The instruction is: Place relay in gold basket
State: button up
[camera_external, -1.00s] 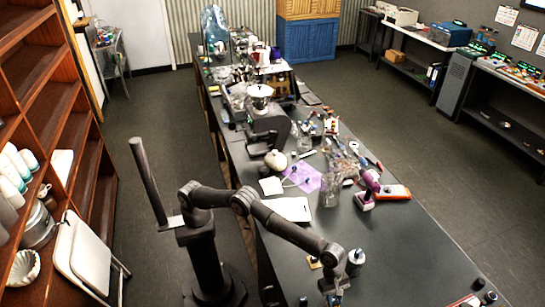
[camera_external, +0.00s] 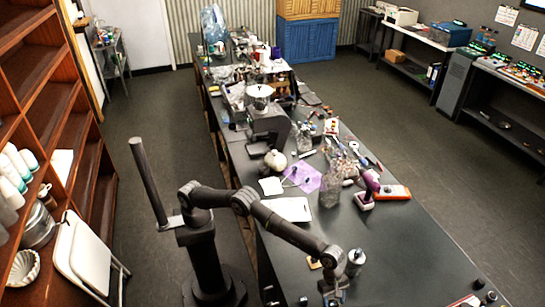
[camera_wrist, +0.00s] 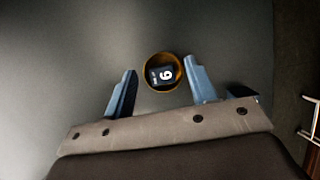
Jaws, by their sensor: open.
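In the wrist view a black relay (camera_wrist: 155,77) with a white "6" on it lies inside the round rim of the gold basket (camera_wrist: 164,89). The basket is small and shallow-looking from above. My gripper (camera_wrist: 162,69) is open, with its two blue-grey fingers apart and one on each side of the basket. Nothing is held between the fingers. In the external view my gripper (camera_external: 333,294) is low over the near end of the dark bench; the basket cannot be made out there.
On the bench (camera_external: 400,255), a silver canister (camera_external: 355,262) and a small tan block (camera_external: 314,263) stand close to my gripper. A white tray (camera_external: 289,209), a purple sheet (camera_external: 304,178) and a pink drill-like tool (camera_external: 367,190) lie farther back. The bench right of my gripper is mostly clear.

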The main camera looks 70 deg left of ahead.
aim_at(333, 303)
jog(key=shift+r, duration=3.5)
jog(key=shift+f, duration=1.4)
jog(key=shift+f, duration=0.1)
